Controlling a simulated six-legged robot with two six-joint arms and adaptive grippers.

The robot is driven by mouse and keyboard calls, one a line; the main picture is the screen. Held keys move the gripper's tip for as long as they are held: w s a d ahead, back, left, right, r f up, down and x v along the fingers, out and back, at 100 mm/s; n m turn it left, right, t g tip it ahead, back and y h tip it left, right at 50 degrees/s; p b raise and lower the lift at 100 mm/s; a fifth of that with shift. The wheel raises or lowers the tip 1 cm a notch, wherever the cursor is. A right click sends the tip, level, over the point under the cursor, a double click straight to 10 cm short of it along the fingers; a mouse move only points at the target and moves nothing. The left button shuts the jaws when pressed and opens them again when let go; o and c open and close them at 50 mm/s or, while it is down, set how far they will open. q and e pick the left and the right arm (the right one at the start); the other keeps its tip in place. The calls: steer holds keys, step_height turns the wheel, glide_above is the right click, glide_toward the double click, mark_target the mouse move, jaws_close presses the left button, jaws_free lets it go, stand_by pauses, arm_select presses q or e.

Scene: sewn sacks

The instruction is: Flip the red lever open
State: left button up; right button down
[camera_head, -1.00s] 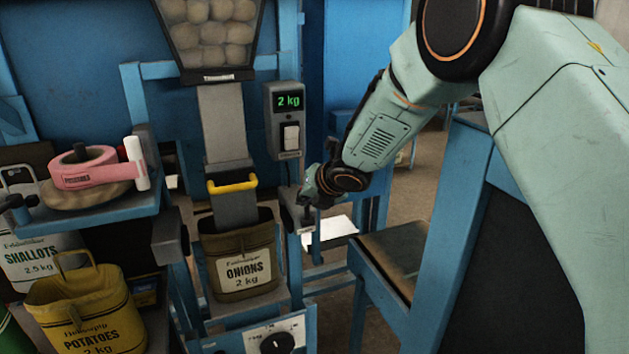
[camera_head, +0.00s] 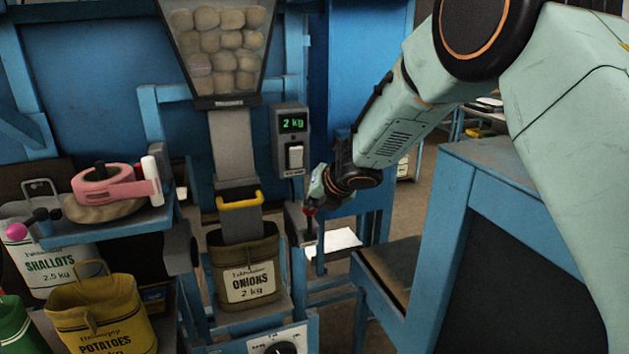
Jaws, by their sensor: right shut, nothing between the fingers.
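The red lever (camera_head: 309,212) is small, with a red knob on a dark upright stem. It stands on a grey bracket at the right of the weighing station, just below the scale display. My right gripper (camera_head: 314,201) reaches in from the right and is shut and empty, with its fingertips at the knob. The fingers partly cover the lever's top, and I cannot tell whether they touch it. My left gripper is not in view.
An onion sack (camera_head: 247,268) hangs under the chute with the yellow handle (camera_head: 239,200). The display (camera_head: 292,124) reads 2 kg. A yellow potato sack (camera_head: 97,312) and pink tape (camera_head: 107,186) are at left. A blue bench (camera_head: 455,215) stands at right.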

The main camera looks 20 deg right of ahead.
steer(key=r, duration=0.1)
steer(key=r+p, duration=0.1)
steer(key=r, duration=0.1)
steer(key=shift+s+d, duration=0.1)
steer(key=shift+d, duration=0.1)
steer(key=shift+f, duration=0.1)
stand_by(0.3)
